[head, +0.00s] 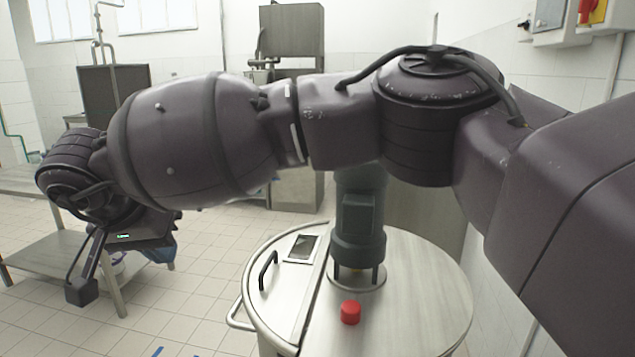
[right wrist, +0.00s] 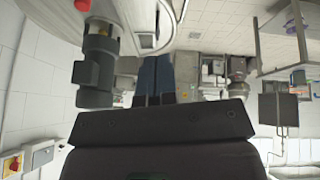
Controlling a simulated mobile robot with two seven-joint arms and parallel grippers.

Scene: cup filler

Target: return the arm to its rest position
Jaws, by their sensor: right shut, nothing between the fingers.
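My right arm (head: 190,140) stretches across the head view from the right edge to the left, raised in front of the round steel vat. My left arm and gripper are not in view.
The steel vat (head: 415,300) stands below my arm. It carries a dark motor (head: 358,225) and a red knob (head: 350,312). A steel table (head: 60,262) is at the left, close to my gripper. A switch box (head: 565,20) hangs on the right wall. Tiled floor lies open between table and vat.

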